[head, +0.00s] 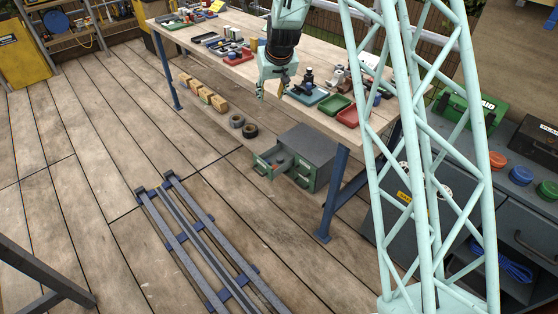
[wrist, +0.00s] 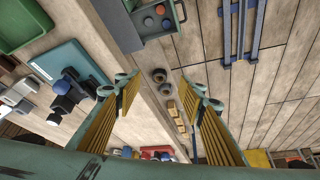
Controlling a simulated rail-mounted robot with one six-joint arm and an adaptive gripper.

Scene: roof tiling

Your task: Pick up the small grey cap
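My gripper (head: 272,92) hangs over the front edge of the workbench (head: 222,60) in the head view. In the wrist view my gripper (wrist: 160,92) is open, with nothing between its ribbed yellow fingers. No small grey cap can be made out for certain. The open drawer (head: 262,170) of a grey-green cabinet on the floor holds small round pieces. In the wrist view they are an orange one (wrist: 160,9), a blue-grey one (wrist: 148,21) and a dark one (wrist: 166,24). The blue-grey piece may be the cap. My gripper is well above and apart from the drawer.
The cabinet (head: 308,150) stands below the bench. Two dark rings (head: 250,130) and several wooden blocks (head: 205,96) lie on the floor. The bench holds a blue tray (head: 312,98), a green tray (head: 333,104) and a red tray (head: 348,117). A blue-grey rail frame (head: 190,235) lies on open floor.

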